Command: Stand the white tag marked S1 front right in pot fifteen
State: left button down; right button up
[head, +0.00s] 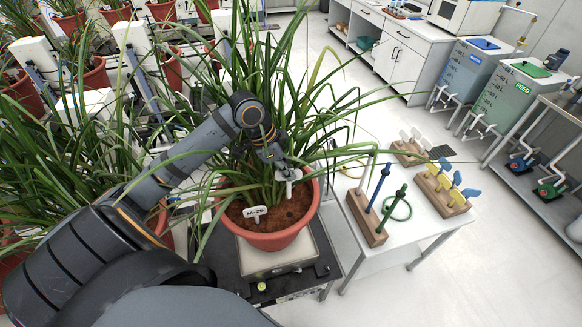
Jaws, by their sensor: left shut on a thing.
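A terracotta pot (258,238) with dark brown soil and a tall leafy green plant stands on a scale at the centre. I can read no pot number on it. A white tag marked M-26 (255,212) stands in the soil at the front left. My left gripper (281,168) is shut on a white tag (291,176) above the right part of the soil, in front of the stems. The marking on this tag is too small to read. I cannot tell whether its lower end touches the soil. My right gripper is not in view.
A white side table (395,243) at the right holds a wooden block (365,222) with blue and green rods, a block with white tags (409,150) and a block with yellow and blue tags (440,192). Long leaves hang around my arm. Floor beyond is clear.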

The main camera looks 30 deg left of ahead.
aim_at(289, 192)
pick_arm(q)
jog(key=shift+s+f, duration=0.1)
jog(key=shift+f, duration=0.4)
jog(key=shift+r, duration=0.1)
jog(key=n, duration=0.1)
jog(key=n+p, duration=0.1)
jog(key=shift+w+n+t+y, duration=0.3)
jog(key=shift+w+y, duration=0.1)
jog(key=shift+s, duration=0.1)
jog(key=shift+s+f+b, duration=0.1)
jog(key=shift+f+b, duration=0.25)
notch_tip(289, 192, down, 7)
jog(key=b, duration=0.7)
jog(key=shift+b, duration=0.3)
jog(key=shift+f, duration=0.65)
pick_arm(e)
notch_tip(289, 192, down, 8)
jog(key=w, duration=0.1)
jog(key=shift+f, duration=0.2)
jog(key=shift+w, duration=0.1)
pick_arm(q)
jog(key=shift+f, duration=0.1)
